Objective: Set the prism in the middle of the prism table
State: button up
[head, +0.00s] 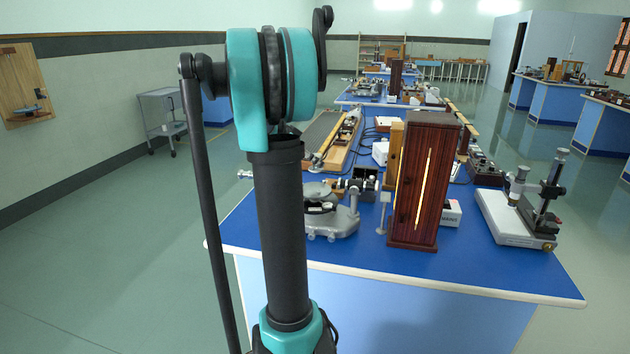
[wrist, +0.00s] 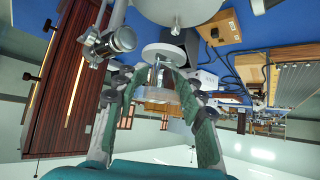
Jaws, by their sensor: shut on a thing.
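The prism (wrist: 156,97) is a clear glass piece between the finger pads in the wrist view, where the scene appears upside down. My gripper (wrist: 157,88) is shut on it. The prism table (wrist: 164,52) is a small pale grey disc just beyond the fingertips. I cannot tell whether the prism touches it. In the head view, the prism table (head: 318,189) sits on top of the grey spectrometer (head: 330,225), near the bench's front edge. My arm stands in front and hides my gripper and the prism in the head view.
A tall dark wooden lamp housing (head: 425,180) with a bright slit stands right of the spectrometer. The telescope tube (wrist: 110,42) lies close to my gripper. A travelling microscope (head: 525,205) stands at the bench's right. Blue bench top (head: 300,255) is bare along the front.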

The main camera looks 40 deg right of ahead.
jog(key=shift+f, duration=3.5)
jog(key=shift+f, duration=0.15)
jog(key=o, duration=1.4)
jog(key=shift+a+r, duration=0.1)
jog(key=shift+r, duration=0.15)
jog(key=v, duration=1.2)
jog(key=s+a+f+n+t+y, duration=0.2)
jog(key=s+a+f+n, duration=0.4)
jog(key=a, duration=0.3)
jog(key=s+a+f+n+t+y, duration=0.1)
jog(key=s+a+f+n+y, duration=0.3)
jog(key=s+a+f+n, duration=0.3)
jog(key=s+a+f+n+t+y, duration=0.2)
jog(key=s+a+f+n, duration=0.4)
jog(key=a+f, duration=0.4)
jog(key=shift+s+a+f+t+y, duration=0.1)
jog(key=shift+s+a+y, duration=0.15)
jog(key=shift+a, duration=0.15)
jog(key=shift+s+a+r+t+y, duration=0.1)
jog(key=shift+a+y, duration=0.2)
jog(key=shift+a, duration=0.1)
jog(key=shift+s+a+f+t+y, duration=0.1)
jog(key=shift+s+a+y, duration=0.15)
jog(key=shift+a, duration=0.15)
